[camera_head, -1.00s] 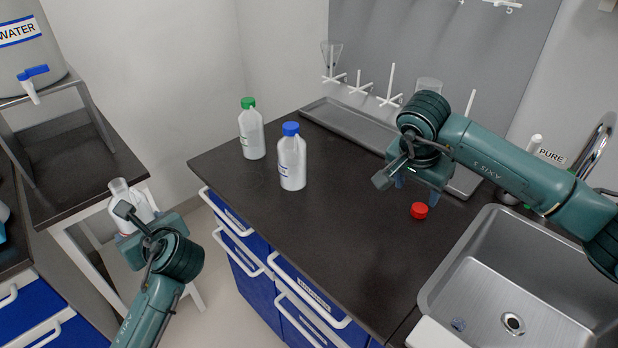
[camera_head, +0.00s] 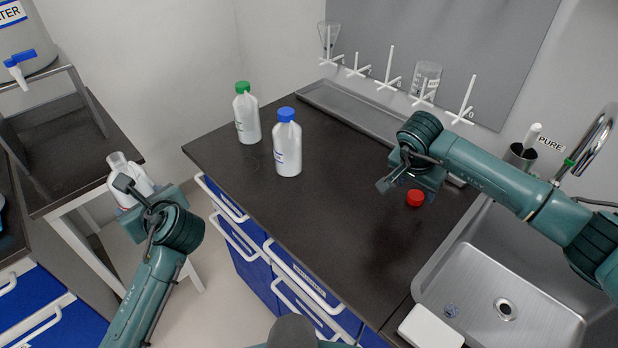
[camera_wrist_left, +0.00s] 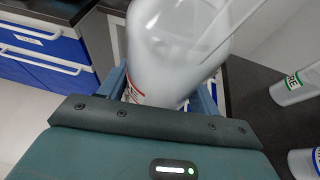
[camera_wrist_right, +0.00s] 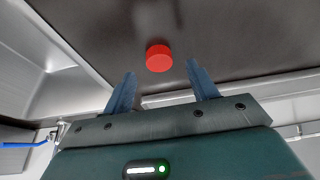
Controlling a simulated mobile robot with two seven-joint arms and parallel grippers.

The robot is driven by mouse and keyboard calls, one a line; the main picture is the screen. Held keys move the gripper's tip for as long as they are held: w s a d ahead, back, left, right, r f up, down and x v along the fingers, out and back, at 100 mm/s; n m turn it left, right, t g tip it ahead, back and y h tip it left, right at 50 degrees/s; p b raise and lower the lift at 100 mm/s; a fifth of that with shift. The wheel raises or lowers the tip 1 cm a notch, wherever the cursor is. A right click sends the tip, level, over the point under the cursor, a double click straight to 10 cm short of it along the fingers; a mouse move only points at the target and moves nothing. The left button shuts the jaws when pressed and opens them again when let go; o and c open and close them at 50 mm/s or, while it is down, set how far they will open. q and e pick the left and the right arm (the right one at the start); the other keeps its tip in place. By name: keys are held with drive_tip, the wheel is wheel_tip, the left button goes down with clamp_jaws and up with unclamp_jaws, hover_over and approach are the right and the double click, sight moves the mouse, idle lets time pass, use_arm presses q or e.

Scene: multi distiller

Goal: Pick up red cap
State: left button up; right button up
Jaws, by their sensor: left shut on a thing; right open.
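The red cap (camera_head: 415,198) lies on the dark countertop (camera_head: 340,235), near the sink's left edge. In the right wrist view the red cap (camera_wrist_right: 159,58) is just beyond the fingertips, roughly centred between them. My right gripper (camera_wrist_right: 156,80) is open and empty; in the head view it is over the counter close to the cap, its fingers mostly hidden by its own body. My left gripper (camera_wrist_left: 165,85) is shut on a white uncapped bottle (camera_wrist_left: 180,45). That bottle (camera_head: 130,180) shows in the head view at the left, off the counter.
A green-capped bottle (camera_head: 246,118) and a blue-capped bottle (camera_head: 287,150) stand on the counter's left part. A grey tray (camera_head: 345,112) and white pegs line the back. The sink (camera_head: 480,300) is at the right. The counter's middle is clear.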

sight(415, 196)
drive_tip(key=shift+x, duration=1.7)
drive_tip(key=shift+s, duration=0.15)
drive_tip(key=c, duration=1)
